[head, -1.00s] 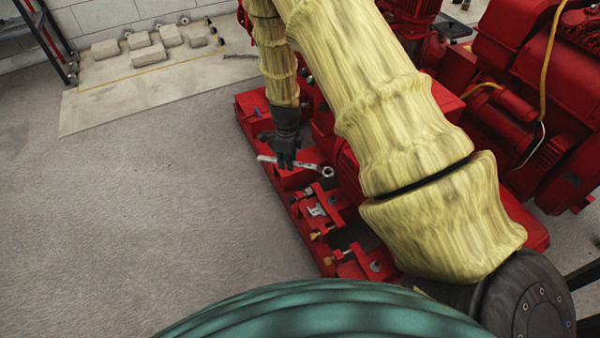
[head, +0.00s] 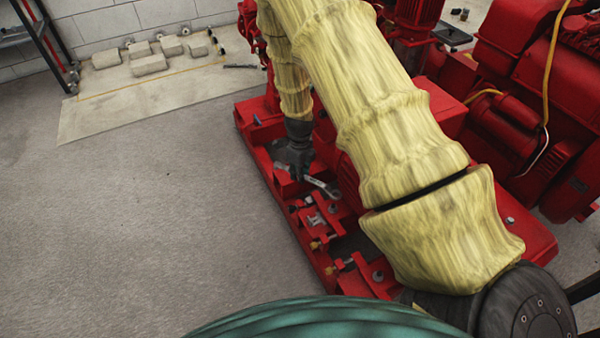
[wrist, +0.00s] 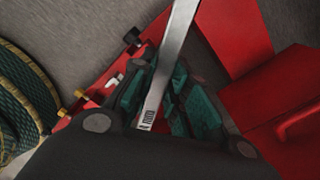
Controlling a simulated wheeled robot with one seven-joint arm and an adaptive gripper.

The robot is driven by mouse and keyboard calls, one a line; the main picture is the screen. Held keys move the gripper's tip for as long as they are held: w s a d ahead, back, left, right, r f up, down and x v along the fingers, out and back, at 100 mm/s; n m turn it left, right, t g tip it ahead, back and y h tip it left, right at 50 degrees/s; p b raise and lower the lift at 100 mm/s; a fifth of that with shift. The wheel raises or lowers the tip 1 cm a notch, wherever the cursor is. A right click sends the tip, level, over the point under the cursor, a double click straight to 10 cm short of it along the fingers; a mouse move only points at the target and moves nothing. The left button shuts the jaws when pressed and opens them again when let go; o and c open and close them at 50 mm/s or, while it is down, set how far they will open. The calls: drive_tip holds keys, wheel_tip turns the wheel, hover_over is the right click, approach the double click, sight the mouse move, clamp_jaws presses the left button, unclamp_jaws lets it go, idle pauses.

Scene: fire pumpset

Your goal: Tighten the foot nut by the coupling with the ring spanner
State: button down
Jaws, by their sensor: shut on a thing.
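My gripper (head: 296,168) is shut on the steel ring spanner (head: 318,184), over the red pump base. The spanner slants down and right, with its ring end close above the red foot blocks. In the wrist view its flat shank (wrist: 172,60) runs up between the teal-padded fingers (wrist: 168,100), and its far end leaves the picture at the top. A bolt or nut (head: 334,208) shows just below the ring end in the head view. I cannot tell whether the ring touches any nut, nor which one is the foot nut by the coupling.
The red base frame (head: 262,160) carries brass-coloured adjusting bolts (head: 316,245) along its near side. My arm hides much of the pump and coupling. A red motor (head: 520,60) stands at the right. Grey floor (head: 150,220) is clear at the left; pale blocks (head: 150,65) lie at the back.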

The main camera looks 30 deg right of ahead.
drive_tip(key=shift+r+p, duration=0.15)
drive_tip(key=shift+p, duration=0.3)
drive_tip(key=shift+w+f+b, duration=0.1)
drive_tip(key=shift+f+b, duration=0.45)
drive_tip(key=shift+f, duration=2.1)
drive_tip(key=shift+f+b, duration=0.35)
drive_tip(key=shift+f, duration=0.95)
drive_tip(key=shift+w+d+m+p, duration=0.2)
drive_tip(key=shift+d+m+p, duration=0.6)
drive_tip(key=shift+p, duration=0.1)
drive_tip(key=shift+w+d+m+p, duration=0.25)
drive_tip(key=shift+d+m+p, duration=0.4)
drive_tip(key=shift+d+p, duration=0.2)
drive_tip(key=shift+w+d+m+p, duration=0.2)
drive_tip(key=shift+d+m+p, duration=0.6)
drive_tip(key=shift+p, duration=0.1)
drive_tip(key=shift+a+n, duration=0.35)
drive_tip(key=shift+p, duration=0.35)
